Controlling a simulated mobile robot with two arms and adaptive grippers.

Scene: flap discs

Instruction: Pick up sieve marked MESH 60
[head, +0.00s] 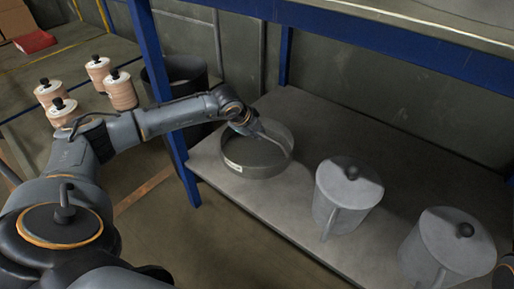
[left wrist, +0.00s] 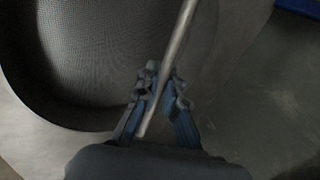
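The sieve (head: 275,168) is a round grey pan with a pale label on its near left side, too small to read. It sits on the grey lower shelf at the left end. My left gripper (head: 256,131) reaches down to the sieve's far rim. In the left wrist view my left gripper (left wrist: 161,78) has its fingers close together on either side of the thin rim and appears shut on it. The sieve's mesh and inner wall (left wrist: 95,60) fill the upper left of that view. My right gripper is not in view.
Two grey lidded jugs (head: 346,196) (head: 452,245) stand on the shelf (head: 290,215) to the right. A blue post (head: 168,110) rises close left of the sieve, and an upper shelf (head: 420,30) overhangs. A dark bin (head: 186,75) and several disc stacks (head: 121,92) are at the left.

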